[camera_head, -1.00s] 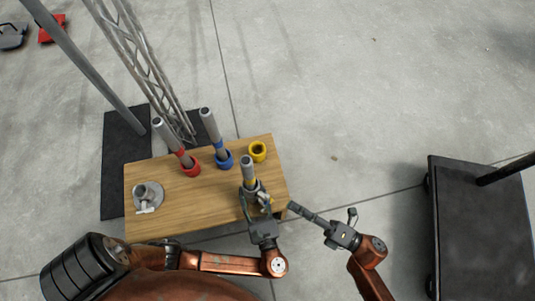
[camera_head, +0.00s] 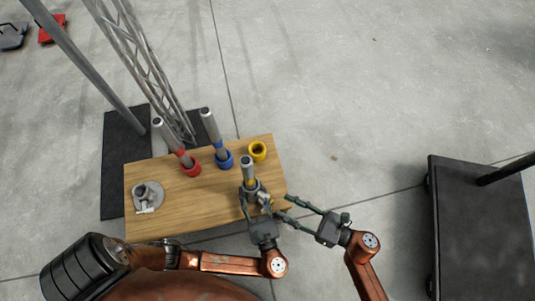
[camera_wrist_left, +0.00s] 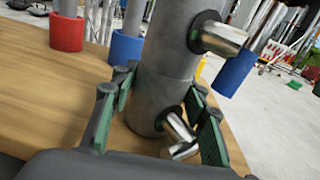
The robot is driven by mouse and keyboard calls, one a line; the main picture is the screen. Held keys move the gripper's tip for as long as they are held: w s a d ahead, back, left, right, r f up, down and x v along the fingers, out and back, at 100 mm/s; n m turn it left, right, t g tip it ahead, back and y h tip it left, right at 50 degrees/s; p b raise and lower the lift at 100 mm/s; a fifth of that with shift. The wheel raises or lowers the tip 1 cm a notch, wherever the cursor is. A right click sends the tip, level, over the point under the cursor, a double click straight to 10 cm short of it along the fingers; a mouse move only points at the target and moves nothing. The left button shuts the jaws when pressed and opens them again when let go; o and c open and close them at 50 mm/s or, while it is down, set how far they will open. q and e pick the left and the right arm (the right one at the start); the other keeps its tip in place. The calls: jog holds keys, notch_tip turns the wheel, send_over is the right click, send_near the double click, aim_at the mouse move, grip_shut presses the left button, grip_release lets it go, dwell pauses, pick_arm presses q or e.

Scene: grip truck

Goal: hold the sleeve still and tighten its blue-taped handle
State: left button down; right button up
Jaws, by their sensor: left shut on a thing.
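A grey metal sleeve (camera_head: 251,186) stands upright near the table's right front edge, with a grey tube marked in yellow rising from it. In the left wrist view the sleeve (camera_wrist_left: 160,65) has two silver handle stems on its right side. A blue piece (camera_wrist_left: 236,73) by the upper stem looks like the taped handle; its join is unclear. My left gripper (camera_head: 256,204) is shut on the lower sleeve, its green-padded fingers also showing in the wrist view (camera_wrist_left: 158,118). My right gripper (camera_head: 285,207) is open and empty just right of the sleeve, fingers pointing left.
A truss (camera_head: 150,70) stands behind. A black cart (camera_head: 480,225) is at right.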

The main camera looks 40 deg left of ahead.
aim_at(268, 197)
jog(key=a, duration=0.2)
jog(key=s+a, duration=0.1)
jog(key=a, duration=0.4)
jog(key=shift+s+a, duration=0.2)
jog(key=shift+s, duration=0.05)
grip_shut()
